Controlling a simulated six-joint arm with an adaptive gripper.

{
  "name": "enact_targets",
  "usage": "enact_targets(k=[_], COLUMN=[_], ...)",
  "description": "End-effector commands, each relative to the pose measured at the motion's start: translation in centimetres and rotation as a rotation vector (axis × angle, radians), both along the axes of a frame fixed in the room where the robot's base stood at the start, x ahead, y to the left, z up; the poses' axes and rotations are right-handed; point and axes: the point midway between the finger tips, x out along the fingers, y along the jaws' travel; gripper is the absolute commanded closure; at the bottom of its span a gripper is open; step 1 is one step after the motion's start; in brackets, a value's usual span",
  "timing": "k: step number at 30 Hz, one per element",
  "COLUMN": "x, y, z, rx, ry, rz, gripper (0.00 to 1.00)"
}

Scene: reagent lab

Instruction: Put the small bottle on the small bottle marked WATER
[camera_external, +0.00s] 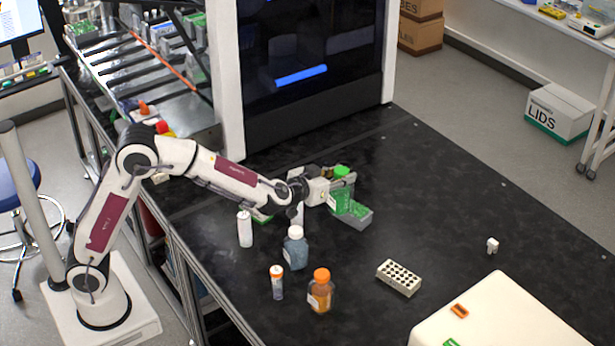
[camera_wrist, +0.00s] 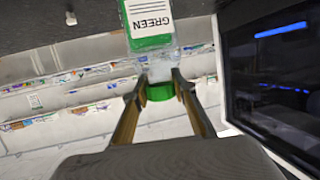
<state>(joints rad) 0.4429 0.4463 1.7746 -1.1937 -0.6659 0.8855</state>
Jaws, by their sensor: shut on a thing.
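No label reading WATER is legible. A blue-grey bottle with a pale cap (camera_external: 295,250), a white bottle (camera_external: 245,230), a small orange-capped bottle (camera_external: 277,286) and a larger orange bottle (camera_external: 320,296) stand nearer the camera.
A white rack with holes (camera_external: 398,278) and a small white object (camera_external: 492,246) lie to the right. A large white case (camera_external: 500,315) fills the bottom right. A dark-fronted machine (camera_external: 310,60) stands behind. The right of the black table is mostly clear.

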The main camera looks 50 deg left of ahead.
Motion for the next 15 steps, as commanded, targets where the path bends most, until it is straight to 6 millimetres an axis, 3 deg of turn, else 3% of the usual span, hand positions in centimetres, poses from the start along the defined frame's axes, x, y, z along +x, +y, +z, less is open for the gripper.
enact_targets(k=[6,15], x=[-2.6,-6.7], y=[1.1,3.0], z=[3.4,6.2], rx=[-0.002,-0.001], ry=[-0.003,-0.002], rz=[0.012,0.032], gripper=[1.00,1.00])
